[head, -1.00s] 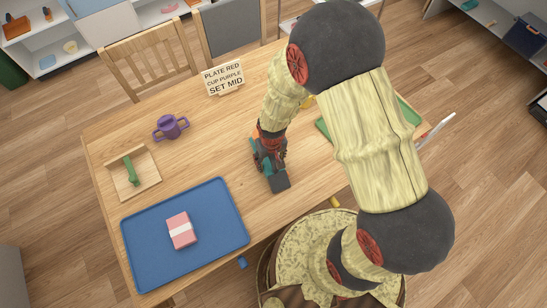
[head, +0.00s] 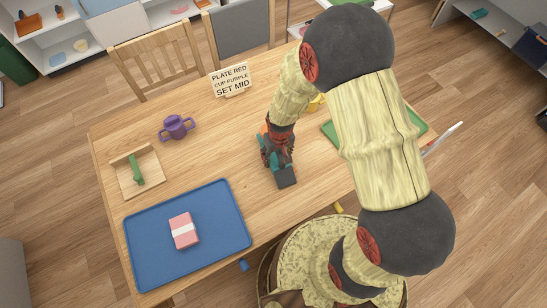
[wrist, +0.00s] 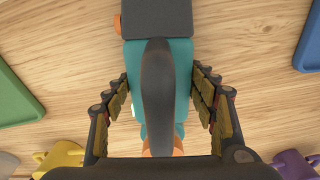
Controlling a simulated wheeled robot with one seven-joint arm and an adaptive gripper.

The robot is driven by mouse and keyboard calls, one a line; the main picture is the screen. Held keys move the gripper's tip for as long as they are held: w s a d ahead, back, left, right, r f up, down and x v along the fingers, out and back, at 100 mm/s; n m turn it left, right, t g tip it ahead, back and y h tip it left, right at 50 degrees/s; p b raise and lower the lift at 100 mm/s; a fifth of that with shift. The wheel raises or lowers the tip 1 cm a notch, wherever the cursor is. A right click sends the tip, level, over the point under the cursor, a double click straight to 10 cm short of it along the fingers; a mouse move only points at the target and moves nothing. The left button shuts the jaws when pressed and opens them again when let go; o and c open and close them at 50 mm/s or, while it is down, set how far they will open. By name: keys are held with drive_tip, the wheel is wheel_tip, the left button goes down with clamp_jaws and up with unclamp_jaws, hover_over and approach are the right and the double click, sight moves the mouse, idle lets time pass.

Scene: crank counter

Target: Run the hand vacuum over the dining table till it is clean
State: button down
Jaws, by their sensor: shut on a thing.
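The hand vacuum (head: 286,178) is teal with a dark grey nozzle and a dark handle. It is held low over the middle of the dining table (head: 225,155); I cannot tell if its nozzle touches the wood. My gripper (head: 278,140) is shut on it. In the wrist view my gripper (wrist: 163,100) has its fingers on both sides of the teal body of the vacuum (wrist: 183,75), with the nozzle pointing to the top of the picture. No crumbs or dirt show on the bare wood in either view.
A blue tray (head: 150,255) with a pink block (head: 178,236) lies at front left. A wooden stand with a green piece (head: 138,172), a purple two-handled cup (head: 177,126) and a sign (head: 231,80) stand behind. A green tray (head: 416,122) and yellow cup (wrist: 62,158) are on the right side.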

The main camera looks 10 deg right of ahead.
drive_tip(key=shift+w+d, duration=0.15)
drive_tip(key=shift+d, duration=0.4)
drive_tip(key=shift+d, duration=0.1)
drive_tip(key=shift+w+d, duration=0.35)
drive_tip(key=shift+d, duration=0.65)
drive_tip(key=shift+w+d, duration=0.3)
drive_tip(key=shift+d, duration=0.75)
drive_tip(key=shift+w+d, duration=0.35)
drive_tip(key=shift+d, duration=0.65)
drive_tip(key=shift+w+a+r, duration=0.1)
drive_tip(key=shift+w+a, duration=0.1)
drive_tip(key=shift+w, duration=0.4)
drive_tip(key=shift+w+a+r, duration=0.1)
drive_tip(key=shift+w+a, duration=0.1)
drive_tip(key=shift+w, duration=0.35)
drive_tip(key=shift+s+a+f, duration=0.1)
drive_tip(key=shift+s+a, duration=0.2)
drive_tip(key=shift+a, duration=0.5)
drive_tip(key=shift+s+a+f, duration=0.1)
drive_tip(key=shift+s+a, duration=0.15)
drive_tip(key=shift+a, duration=0.55)
drive_tip(key=shift+a, duration=0.1)
drive_tip(key=shift+s+a+f, duration=0.1)
drive_tip(key=shift+s+a, duration=0.25)
drive_tip(key=shift+a, duration=0.4)
drive_tip(key=shift+s+a+f, duration=0.1)
drive_tip(key=shift+s+a, duration=0.2)
drive_tip(key=shift+a, duration=0.45)
